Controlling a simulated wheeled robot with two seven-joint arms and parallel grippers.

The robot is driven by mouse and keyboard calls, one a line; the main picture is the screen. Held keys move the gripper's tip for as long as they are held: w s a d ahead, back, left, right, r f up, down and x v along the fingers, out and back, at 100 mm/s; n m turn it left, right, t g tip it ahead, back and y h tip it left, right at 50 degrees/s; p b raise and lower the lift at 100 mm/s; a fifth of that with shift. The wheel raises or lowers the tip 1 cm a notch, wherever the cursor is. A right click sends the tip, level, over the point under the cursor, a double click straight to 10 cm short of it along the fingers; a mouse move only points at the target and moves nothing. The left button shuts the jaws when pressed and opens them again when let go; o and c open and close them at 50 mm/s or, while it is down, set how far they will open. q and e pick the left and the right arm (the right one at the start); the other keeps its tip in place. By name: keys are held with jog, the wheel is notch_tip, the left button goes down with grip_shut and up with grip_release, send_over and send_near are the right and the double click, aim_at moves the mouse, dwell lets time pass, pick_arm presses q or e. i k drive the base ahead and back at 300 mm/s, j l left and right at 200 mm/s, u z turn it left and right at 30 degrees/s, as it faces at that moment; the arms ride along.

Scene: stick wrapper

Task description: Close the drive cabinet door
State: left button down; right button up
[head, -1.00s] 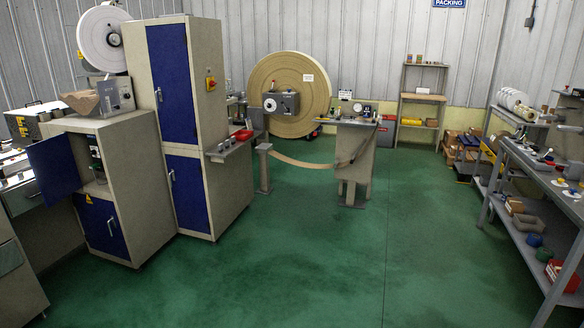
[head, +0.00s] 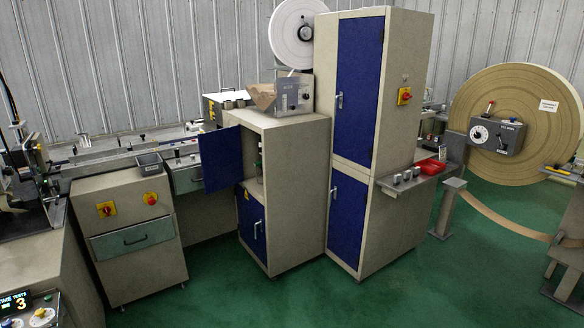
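The drive cabinet (head: 296,155) is a beige box left of a taller cabinet. Its upper blue door (head: 221,160) stands open, swung out to the left, and the opening (head: 256,168) shows a dark interior with small parts inside. Its lower blue door (head: 251,222) is shut and has a handle and a yellow warning label. Neither of my grippers is in view.
The tall cabinet (head: 408,90) has two shut blue doors and a red-and-yellow switch. A beige machine unit (head: 135,262) with a drawer stands to the left. A paper roll (head: 520,95) and a post (head: 447,212) are at right. Green floor (head: 330,300) in front is clear.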

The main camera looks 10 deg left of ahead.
aim_at(220, 150)
jog(key=i+j+u, duration=0.35)
jog(key=i, duration=0.25)
jog(key=i+u, duration=0.4)
jog(key=i, duration=0.2)
